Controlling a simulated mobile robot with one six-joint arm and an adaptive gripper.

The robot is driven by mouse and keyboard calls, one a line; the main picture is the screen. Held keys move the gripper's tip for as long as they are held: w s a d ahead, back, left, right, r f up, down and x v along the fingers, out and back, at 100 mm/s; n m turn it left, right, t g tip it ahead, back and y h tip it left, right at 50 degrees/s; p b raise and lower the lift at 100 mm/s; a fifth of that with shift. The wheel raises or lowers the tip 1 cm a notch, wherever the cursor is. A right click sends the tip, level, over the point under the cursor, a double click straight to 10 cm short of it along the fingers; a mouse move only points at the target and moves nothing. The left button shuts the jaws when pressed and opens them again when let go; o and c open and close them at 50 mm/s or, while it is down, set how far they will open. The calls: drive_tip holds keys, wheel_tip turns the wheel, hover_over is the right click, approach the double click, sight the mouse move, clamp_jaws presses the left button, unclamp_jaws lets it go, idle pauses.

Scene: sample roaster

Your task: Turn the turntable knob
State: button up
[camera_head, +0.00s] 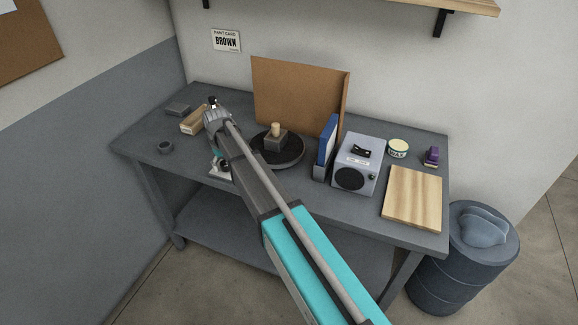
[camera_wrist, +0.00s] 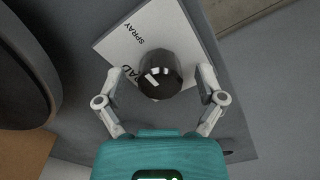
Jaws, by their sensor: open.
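The turntable is a dark round disc (camera_head: 290,158) on the grey bench, with a grey block and a pale wooden peg (camera_head: 276,129) on it. In the wrist view the turntable's edge (camera_wrist: 30,75) shows at left. My gripper (camera_wrist: 160,74) is open, its fingers on either side of a dark glossy round-topped object (camera_wrist: 158,82) over a white pad (camera_wrist: 120,40) lettered "SPRAY" and "PAD". I cannot tell whether this is the knob, or whether the fingers touch it. In the head view my arm hides most of the gripper; part of the white pad (camera_head: 221,173) shows.
A brown backboard (camera_head: 293,91) stands behind the turntable. Right of it are a blue binder (camera_head: 327,140), a grey machine (camera_head: 362,150), a wax tin (camera_head: 397,147) and a wooden board (camera_head: 412,197).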

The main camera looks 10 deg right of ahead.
sight(225, 162)
drive_tip(key=n, duration=0.4)
wheel_tip(225, 162, up, 14)
drive_tip(key=p, duration=1.4)
drive_tip(key=s+d+m, duration=0.7)
drive_tip(key=s+d, duration=1)
drive_tip(key=s, duration=0.4)
drive_tip(key=shift+s+d+r, duration=0.15)
drive_tip(key=shift+d+r, duration=0.1)
drive_tip(key=shift+d, duration=0.05)
drive_tip(key=shift+s, duration=0.1)
drive_tip(key=s, duration=0.1)
drive_tip(key=s+d+m, duration=0.1)
drive_tip(key=s+d, duration=0.1)
drive_tip(key=shift+s+m, duration=0.25)
drive_tip(key=shift+m, duration=0.05)
